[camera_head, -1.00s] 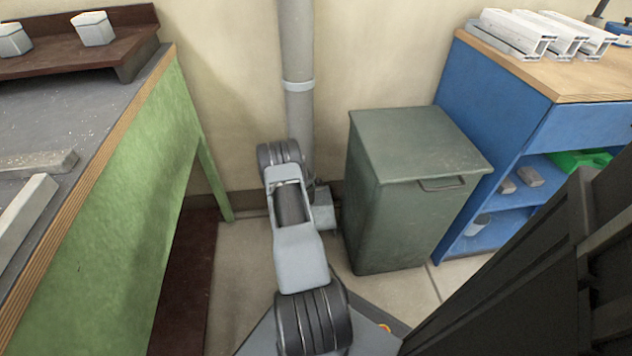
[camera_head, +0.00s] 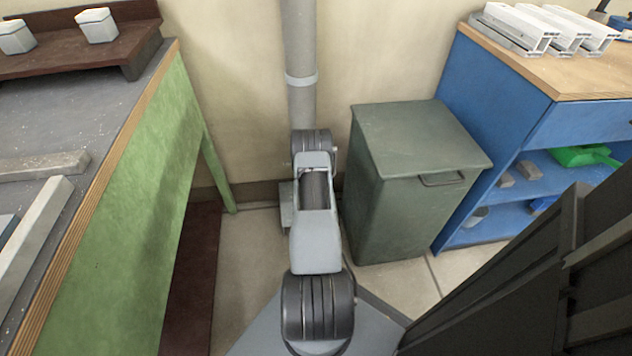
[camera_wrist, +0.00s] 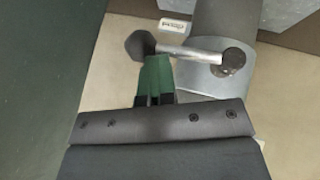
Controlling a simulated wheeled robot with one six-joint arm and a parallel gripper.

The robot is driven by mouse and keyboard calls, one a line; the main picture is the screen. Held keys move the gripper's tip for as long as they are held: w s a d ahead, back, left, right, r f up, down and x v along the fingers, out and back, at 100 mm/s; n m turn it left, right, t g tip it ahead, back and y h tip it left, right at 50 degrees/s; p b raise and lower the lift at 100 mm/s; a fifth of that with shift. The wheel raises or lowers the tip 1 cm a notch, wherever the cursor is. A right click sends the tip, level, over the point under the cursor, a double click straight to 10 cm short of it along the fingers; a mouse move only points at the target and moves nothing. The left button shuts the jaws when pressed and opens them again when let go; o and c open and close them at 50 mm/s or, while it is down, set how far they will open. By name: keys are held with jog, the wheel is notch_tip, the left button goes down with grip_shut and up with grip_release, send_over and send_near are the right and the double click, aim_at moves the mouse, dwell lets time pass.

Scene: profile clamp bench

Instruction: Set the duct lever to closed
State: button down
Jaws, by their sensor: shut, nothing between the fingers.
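The grey duct pipe (camera_head: 299,100) runs down the back wall in the head view, and its lower end is behind my arm. In the wrist view, the duct lever (camera_wrist: 185,50) is a silver bar lying almost level. Its dark knob (camera_wrist: 139,45) is on the left and its pivot is on the right, on a grey metal plate. My gripper (camera_wrist: 153,66) is shut and empty, with its green fingers just below the bar, right beside the knob. I cannot tell whether they touch. The lever and my gripper are hidden in the head view.
A small label (camera_wrist: 174,25), too blurred to read, is above the bar. A dark green bin (camera_head: 415,185) stands right of my arm, beside a blue cabinet (camera_head: 492,120). A green-sided bench (camera_head: 125,215) stands at left. Some floor is bare between bench and arm.

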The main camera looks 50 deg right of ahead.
jog(key=shift+s+d+f, duration=0.1)
jog(key=shift+s+d, duration=0.1)
jog(key=shift+d, duration=0.1)
dwell(0.4)
jog(key=shift+r, duration=0.2)
jog(key=r+p, duration=0.4)
jog(key=shift+w+r+p, duration=0.2)
jog(key=shift+r+p, duration=0.15)
jog(key=shift+r, duration=0.05)
jog(key=s+a+r+p, duration=0.2)
jog(key=s+a+r, duration=0.1)
jog(key=r, duration=0.4)
jog(key=shift+s+a, duration=0.3)
jog(key=shift+a, duration=0.1)
